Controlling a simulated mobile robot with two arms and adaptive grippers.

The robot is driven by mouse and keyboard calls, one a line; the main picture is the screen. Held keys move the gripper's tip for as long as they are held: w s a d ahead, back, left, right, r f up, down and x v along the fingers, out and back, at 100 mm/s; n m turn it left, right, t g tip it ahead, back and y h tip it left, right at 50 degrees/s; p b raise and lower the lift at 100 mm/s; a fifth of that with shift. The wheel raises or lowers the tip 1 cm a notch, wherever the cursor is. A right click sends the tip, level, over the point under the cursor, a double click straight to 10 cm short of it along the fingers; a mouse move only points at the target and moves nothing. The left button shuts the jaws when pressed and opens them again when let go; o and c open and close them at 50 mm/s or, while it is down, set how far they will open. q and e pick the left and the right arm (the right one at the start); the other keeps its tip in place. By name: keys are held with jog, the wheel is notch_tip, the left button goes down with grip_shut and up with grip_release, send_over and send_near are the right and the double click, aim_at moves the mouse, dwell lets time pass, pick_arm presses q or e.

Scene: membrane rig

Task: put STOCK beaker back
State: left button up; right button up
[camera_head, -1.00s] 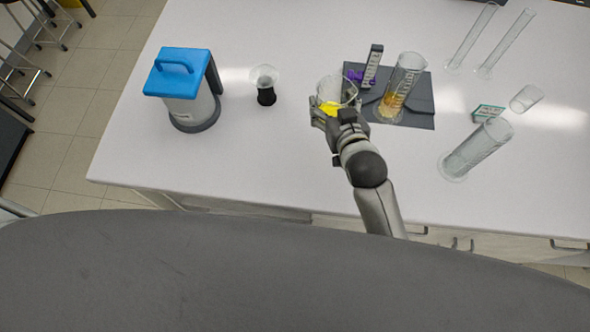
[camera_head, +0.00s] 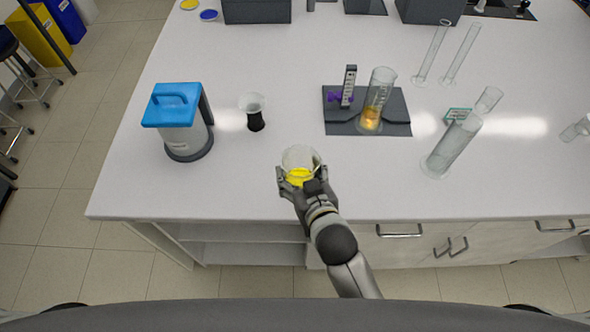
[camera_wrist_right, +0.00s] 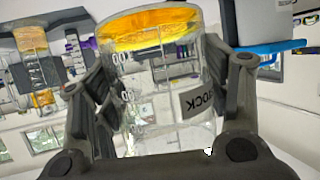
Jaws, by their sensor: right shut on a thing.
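The STOCK beaker (camera_head: 300,160) is clear glass with yellow liquid in it. In the right wrist view the beaker (camera_wrist_right: 160,75) fills the middle, and its label with the letters "OCK" shows upside down. My right gripper (camera_head: 300,183) is shut on the beaker, with one finger on each side of it. The beaker is near the front edge of the white bench; I cannot tell whether its base touches the bench top. My left gripper is not in view.
Empty glass cylinders (camera_head: 452,145) stand right. Bench between is clear.

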aim_at(299, 171)
jog(key=x, duration=0.2)
jog(key=shift+w+d, duration=0.15)
jog(key=shift+w, duration=0.2)
jog(key=w+f+b, duration=0.2)
jog(key=f+b, duration=0.1)
jog(key=w+f+b, duration=0.1)
jog(key=f, duration=0.1)
jog(key=shift+w+a+b, duration=0.25)
jog(key=shift+w+b, duration=0.05)
jog(key=shift+b, duration=0.05)
jog(key=shift+w+a+f+b, duration=0.1)
jog(key=shift+w+f+b, duration=0.2)
jog(key=shift+w+b, duration=0.15)
jog(key=shift+w+f+b, duration=0.2)
jog(key=shift+f+b, duration=0.2)
jog(key=shift+b, duration=0.1)
notch_tip(299, 171, down, 3)
jog(key=b, duration=0.3)
jog(key=shift+w+b, duration=0.15)
jog(key=shift+b, duration=0.15)
jog(key=shift+f, duration=0.15)
jog(key=o, duration=1.3)
jog(key=shift+c, duration=0.2)
